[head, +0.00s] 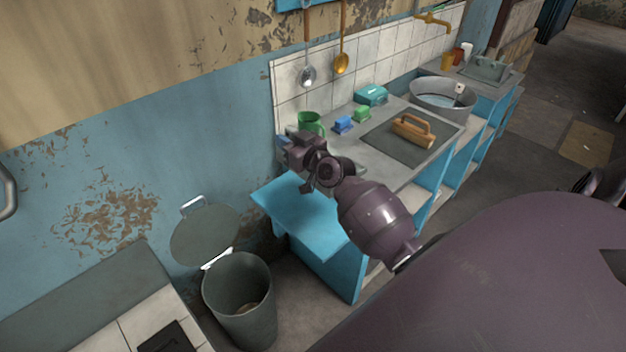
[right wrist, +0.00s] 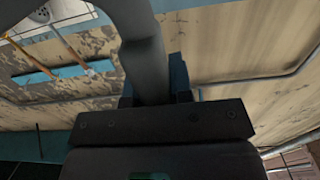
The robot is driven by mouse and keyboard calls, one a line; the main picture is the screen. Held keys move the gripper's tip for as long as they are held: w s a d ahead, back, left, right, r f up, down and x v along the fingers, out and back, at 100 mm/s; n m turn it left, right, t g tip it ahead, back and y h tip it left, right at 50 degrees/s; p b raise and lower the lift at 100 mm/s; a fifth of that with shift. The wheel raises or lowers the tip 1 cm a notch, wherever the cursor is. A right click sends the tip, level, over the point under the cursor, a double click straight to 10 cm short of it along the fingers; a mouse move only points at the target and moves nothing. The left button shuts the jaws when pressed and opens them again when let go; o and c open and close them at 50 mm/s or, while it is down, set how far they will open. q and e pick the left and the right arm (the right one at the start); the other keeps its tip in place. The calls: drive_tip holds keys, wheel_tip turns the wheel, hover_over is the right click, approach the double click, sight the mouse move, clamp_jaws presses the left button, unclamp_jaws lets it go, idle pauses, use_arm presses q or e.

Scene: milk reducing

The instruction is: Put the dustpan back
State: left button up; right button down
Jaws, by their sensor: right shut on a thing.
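My right gripper (head: 303,150) is in front of the wall at the left end of the counter. In the right wrist view it is shut on a thick, dark grey curved piece (right wrist: 146,62) that rises out of the jaws. Only this part of the piece shows, and I cannot tell for sure whether it belongs to the dustpan. In the head view the held thing cannot be made out beside the gripper. No whole dustpan can be picked out in either view. My left gripper is not in view.
A grey bin (head: 240,300) with its round lid (head: 205,236) raised stands below left of the gripper. The blue cabinet (head: 318,262) is beside it. A green mug (head: 311,122), sponges and a wooden-handled tool (head: 413,131) are on the counter. Ladles (head: 307,74) hang above.

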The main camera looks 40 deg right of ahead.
wheel_tip(320, 180, down, 20)
drive_tip(key=b, duration=1)
drive_tip(key=shift+r, duration=0.2)
drive_tip(key=c, duration=1.4)
unclamp_jaws()
drive_tip(key=shift+f, duration=0.1)
drive_tip(key=o, duration=0.4)
drive_tip(key=shift+s, duration=0.2)
